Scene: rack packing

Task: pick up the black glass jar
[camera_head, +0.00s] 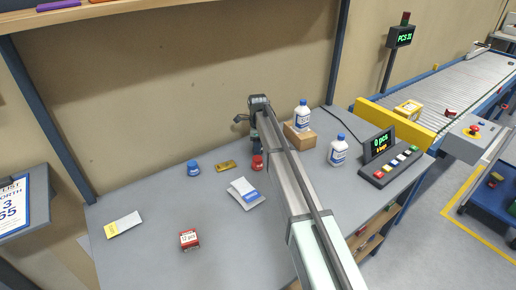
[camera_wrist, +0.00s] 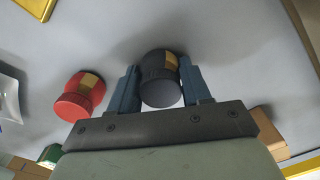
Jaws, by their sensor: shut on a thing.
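The black glass jar (camera_wrist: 160,80) has a dark lid and a tan label patch. It sits between the two fingers of my gripper (camera_wrist: 159,72) in the wrist view, with a finger against each side. My gripper is shut on it. In the head view my gripper (camera_head: 254,141) is at the back of the grey table, left of the cardboard box, and my arm hides much of that area. The jar is hard to make out there, and I cannot tell whether it is clear of the table.
A red jar (camera_wrist: 80,97) stands close to the left of my gripper in the wrist view. A cardboard box (camera_head: 300,139) bears a white bottle (camera_head: 302,116). A blue jar (camera_head: 193,169), a gold packet (camera_head: 225,164) and a white pouch (camera_head: 246,194) lie left. The table's front left has free room.

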